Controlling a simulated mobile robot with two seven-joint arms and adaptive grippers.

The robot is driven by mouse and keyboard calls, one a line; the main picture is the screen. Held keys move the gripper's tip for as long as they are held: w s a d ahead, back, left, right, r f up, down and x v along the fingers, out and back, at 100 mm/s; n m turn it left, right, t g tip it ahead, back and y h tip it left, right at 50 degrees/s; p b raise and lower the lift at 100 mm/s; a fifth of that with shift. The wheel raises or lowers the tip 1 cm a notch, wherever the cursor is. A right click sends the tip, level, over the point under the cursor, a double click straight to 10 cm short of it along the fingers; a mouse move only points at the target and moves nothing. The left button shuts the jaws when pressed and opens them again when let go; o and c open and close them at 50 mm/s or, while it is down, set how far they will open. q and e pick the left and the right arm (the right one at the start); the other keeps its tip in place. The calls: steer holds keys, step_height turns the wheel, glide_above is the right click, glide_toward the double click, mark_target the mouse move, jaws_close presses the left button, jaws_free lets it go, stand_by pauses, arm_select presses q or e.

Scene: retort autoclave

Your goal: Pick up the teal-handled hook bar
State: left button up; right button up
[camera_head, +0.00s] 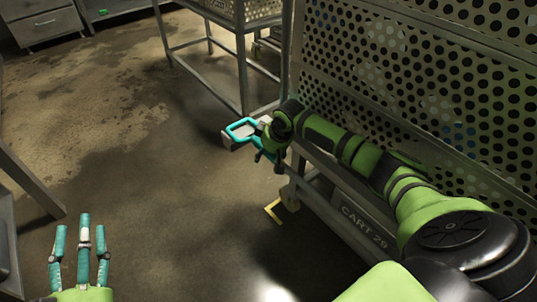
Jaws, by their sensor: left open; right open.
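My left gripper (80,240) is at the lower left, its teal fingers spread and open over bare floor, holding nothing. My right arm reaches in from the lower right along the perforated cart. My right gripper (258,145) is open at the cart's near-left corner. A bright teal loop (240,128) shows at its fingers, over a small pale grey block. I cannot tell whether this loop is the hook bar's handle or part of my teal fingers. No bar or hook can be made out; the gripper and wrist hide what lies behind them.
A drawer cabinet (45,25) is at the back left. The middle floor is clear.

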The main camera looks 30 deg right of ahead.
stand_by(0.3)
jaws_close()
steer(key=shift+w, duration=0.15)
